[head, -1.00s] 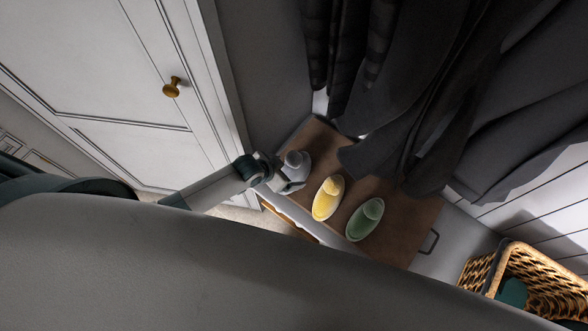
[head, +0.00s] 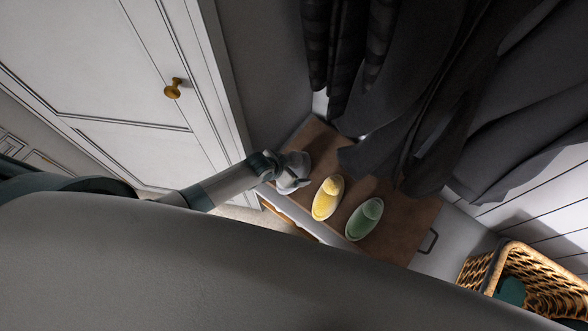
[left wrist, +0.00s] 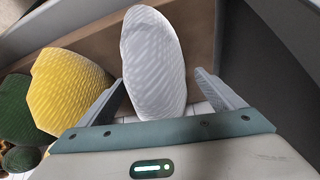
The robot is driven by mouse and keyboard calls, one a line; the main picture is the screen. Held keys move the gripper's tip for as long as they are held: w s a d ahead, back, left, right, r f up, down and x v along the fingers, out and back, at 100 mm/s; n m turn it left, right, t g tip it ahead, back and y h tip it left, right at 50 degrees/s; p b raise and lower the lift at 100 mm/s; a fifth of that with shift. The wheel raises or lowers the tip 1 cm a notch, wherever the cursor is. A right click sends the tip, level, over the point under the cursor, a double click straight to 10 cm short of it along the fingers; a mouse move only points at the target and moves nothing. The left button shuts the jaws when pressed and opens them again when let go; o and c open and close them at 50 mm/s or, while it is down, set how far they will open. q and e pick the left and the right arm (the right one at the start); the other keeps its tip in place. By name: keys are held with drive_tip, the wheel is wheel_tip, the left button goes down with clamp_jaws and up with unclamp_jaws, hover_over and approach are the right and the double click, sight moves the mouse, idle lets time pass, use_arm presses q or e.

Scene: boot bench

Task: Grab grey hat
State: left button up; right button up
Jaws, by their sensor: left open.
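The grey hat (head: 296,160) sits at the left end of the brown bench top (head: 403,215), partly hidden by my left gripper (head: 290,184) in the head view. In the left wrist view the pale grey hat (left wrist: 154,60) lies between the two spread fingers of my left gripper (left wrist: 163,92). The fingers are apart and open, with the hat reaching beyond their tips. I cannot tell whether either finger touches it. My right gripper is in neither view.
A yellow hat (head: 328,198) and a green hat (head: 365,218) lie beside the grey one on the bench. Dark coats (head: 400,100) hang over the back. A wicker basket (head: 540,275) is at lower right. A white door (head: 110,80) stands left.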

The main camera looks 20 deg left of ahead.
sight(293, 156)
use_arm(q)
drive_tip(key=shift+f, duration=0.1)
idle(0.4)
drive_tip(key=c, duration=1.2)
drive_tip(key=shift+o, duration=0.2)
drive_tip(key=shift+r+b, duration=0.35)
drive_tip(key=shift+r, duration=4.65)
